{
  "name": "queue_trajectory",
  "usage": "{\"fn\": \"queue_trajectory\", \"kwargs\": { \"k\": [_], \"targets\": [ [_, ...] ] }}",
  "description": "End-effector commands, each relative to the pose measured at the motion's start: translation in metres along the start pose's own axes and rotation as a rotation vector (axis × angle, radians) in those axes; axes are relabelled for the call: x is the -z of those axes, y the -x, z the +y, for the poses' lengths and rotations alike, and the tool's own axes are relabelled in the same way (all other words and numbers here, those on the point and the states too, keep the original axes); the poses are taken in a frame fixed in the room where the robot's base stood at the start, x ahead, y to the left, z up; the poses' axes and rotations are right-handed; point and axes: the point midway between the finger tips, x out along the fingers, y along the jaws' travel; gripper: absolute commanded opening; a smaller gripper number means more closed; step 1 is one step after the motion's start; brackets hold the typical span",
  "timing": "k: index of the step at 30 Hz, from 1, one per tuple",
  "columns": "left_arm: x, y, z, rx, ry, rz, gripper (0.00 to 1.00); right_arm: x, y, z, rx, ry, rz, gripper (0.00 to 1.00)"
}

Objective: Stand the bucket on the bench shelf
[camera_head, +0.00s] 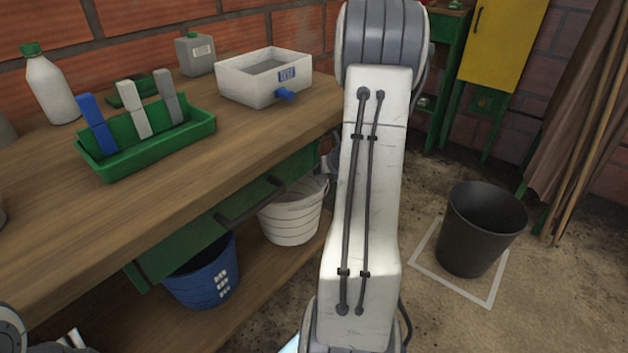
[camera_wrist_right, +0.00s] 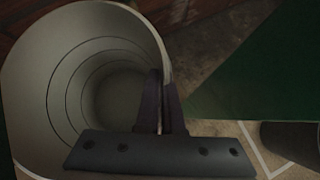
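A white ribbed bucket (camera_head: 290,212) is upright at the right end of the bench's lower shelf (camera_head: 255,272), beside a blue bucket (camera_head: 203,275). Whether its base touches the shelf is hard to tell. In the right wrist view the pale bucket (camera_wrist_right: 60,100) fills the left side, seen into its open mouth, empty. My right gripper (camera_wrist_right: 166,105) has its dark fingers on both sides of the bucket's rim, shut on it. In the head view my right arm hides most of that gripper.
A green drawer (camera_head: 225,215) hangs above the shelf. A black bin (camera_head: 480,228) stands in a marked floor square at right.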

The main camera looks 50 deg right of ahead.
Motion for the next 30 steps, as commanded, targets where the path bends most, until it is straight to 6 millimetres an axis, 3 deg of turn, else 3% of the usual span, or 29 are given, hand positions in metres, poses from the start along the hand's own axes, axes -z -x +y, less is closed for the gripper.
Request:
{"fn": "queue_trajectory", "kwargs": {
  "k": [6, 15, 26, 28, 29, 30],
  "targets": [
    [0.0, -0.001, 0.0, 0.0, 0.0, 0.0, 0.5, -0.013, -0.015, 0.01, 0.0, -0.001, 0.0, 0.0],
    [-0.001, -0.024, -0.002, 0.0, 0.0, 0.0, 0.5, 0.013, -0.04, 0.006, 0.001, -0.003, 0.0, 0.0],
    [-0.001, -0.025, -0.002, 0.0, 0.0, 0.0, 0.5, 0.014, -0.042, 0.005, 0.001, -0.002, -0.001, 0.0],
    [-0.001, -0.024, -0.002, 0.0, 0.0, 0.0, 0.5, 0.013, -0.04, 0.005, 0.002, -0.001, 0.001, 0.27],
    [-0.001, -0.024, -0.002, 0.0, 0.0, 0.0, 0.5, 0.013, -0.04, 0.005, 0.002, -0.001, 0.001, 0.34],
    [-0.001, -0.024, -0.002, 0.0, 0.0, 0.0, 0.5, 0.013, -0.04, 0.005, 0.001, -0.001, 0.001, 0.34]
  ]
}}
